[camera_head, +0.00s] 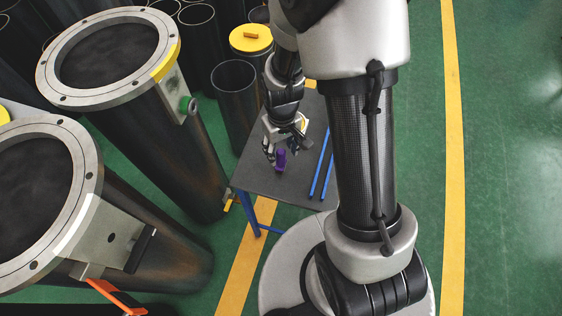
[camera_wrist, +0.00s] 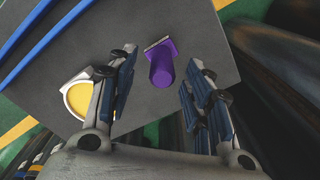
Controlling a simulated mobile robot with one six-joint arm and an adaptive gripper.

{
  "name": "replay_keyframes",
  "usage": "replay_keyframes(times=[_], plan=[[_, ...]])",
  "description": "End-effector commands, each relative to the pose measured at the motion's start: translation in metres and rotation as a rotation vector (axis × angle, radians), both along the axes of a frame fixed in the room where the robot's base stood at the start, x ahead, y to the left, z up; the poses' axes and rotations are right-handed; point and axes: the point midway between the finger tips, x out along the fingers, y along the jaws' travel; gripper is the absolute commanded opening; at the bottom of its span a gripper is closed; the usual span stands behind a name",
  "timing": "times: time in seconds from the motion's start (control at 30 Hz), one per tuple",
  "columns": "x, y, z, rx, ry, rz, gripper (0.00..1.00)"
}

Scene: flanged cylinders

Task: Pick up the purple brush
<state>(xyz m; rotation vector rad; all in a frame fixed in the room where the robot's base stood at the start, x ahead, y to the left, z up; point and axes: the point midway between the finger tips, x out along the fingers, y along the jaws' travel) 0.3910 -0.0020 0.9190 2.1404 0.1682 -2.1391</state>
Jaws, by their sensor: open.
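The purple brush (camera_wrist: 161,66) stands out on the dark grey table (camera_wrist: 75,40) in the wrist view, between my two fingers and nearer the right one. Its rounded purple handle end faces the camera, and a pale edge shows at its far end. In the head view the brush (camera_head: 281,160) is a small purple shape right beside my fingertips. My gripper (camera_wrist: 158,80) is open, with a finger on each side of the brush and a gap to it on both sides. In the head view my gripper (camera_head: 275,150) hangs low over the table.
A white and yellow round object (camera_wrist: 78,97) lies by my left finger. Two blue rods (camera_head: 321,165) lie on the table, right of the brush. Large flanged cylinders (camera_head: 150,130) stand on the floor at left. A yellow-capped cylinder (camera_head: 251,38) stands behind the table.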

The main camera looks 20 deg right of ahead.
Motion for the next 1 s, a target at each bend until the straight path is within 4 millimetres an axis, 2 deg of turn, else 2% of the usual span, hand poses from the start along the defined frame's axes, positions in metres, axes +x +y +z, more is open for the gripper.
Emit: replay_keyframes(times=[0.03, 0.2, 0.47, 1.0], plan=[[-0.002, 0.001, -0.012, 0.0, 0.003, 0.001, 0.46], [-0.002, 0.002, -0.036, 0.0, 0.003, 0.0, 0.46], [-0.001, 0.002, -0.036, 0.0, 0.0, 0.0, 0.46], [-0.001, 0.002, -0.036, 0.0, 0.0, 0.0, 0.1]])
